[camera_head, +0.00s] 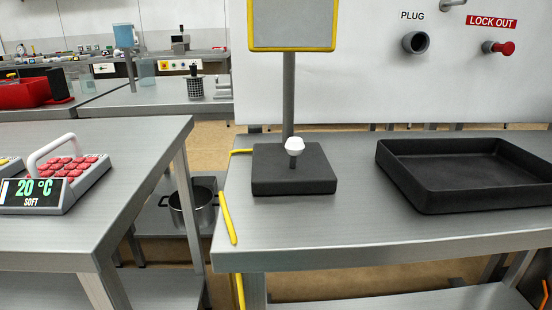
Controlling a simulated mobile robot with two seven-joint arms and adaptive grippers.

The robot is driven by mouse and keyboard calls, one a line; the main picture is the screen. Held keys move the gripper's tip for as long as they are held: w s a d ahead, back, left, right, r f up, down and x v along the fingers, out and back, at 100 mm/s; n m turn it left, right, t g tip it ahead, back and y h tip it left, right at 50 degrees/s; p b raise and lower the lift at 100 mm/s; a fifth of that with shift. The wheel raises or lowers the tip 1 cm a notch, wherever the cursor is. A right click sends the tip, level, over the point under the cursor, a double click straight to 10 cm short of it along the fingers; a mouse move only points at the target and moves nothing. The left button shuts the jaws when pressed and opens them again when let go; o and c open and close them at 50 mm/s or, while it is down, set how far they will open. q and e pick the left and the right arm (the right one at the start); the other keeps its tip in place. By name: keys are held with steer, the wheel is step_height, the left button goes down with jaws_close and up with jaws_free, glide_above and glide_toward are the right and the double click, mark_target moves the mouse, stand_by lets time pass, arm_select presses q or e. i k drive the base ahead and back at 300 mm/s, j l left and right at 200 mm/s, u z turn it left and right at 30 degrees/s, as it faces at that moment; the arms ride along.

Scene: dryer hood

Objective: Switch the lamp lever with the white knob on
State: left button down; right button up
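The lamp stands on the right-hand steel table. It has a black square base (280,183), a grey post (288,95) and a grey panel with a yellow frame (291,48), cut off at the top of the view. A short lever with a white knob (294,145) stands up from the base, in front of the post. The lever looks roughly upright; I cannot tell its switch position. The panel looks plain grey, with no visible glow. Neither of my grippers shows in the head view.
A black tray (402,187) lies on the right table (360,235), right of the lamp. A yellow cable (228,217) hangs over its left edge. A left table (120,150) holds a keypad unit (62,180). A gap separates the tables. A plug socket (415,42) and red knob (504,48) are on the wall.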

mark_target(294, 147)
steer(key=k+j, duration=0.3)
steer(key=j, duration=0.15)
steer(key=k+j+u, duration=0.1)
steer(key=k+j, duration=0.25)
steer(key=j, duration=0.1)
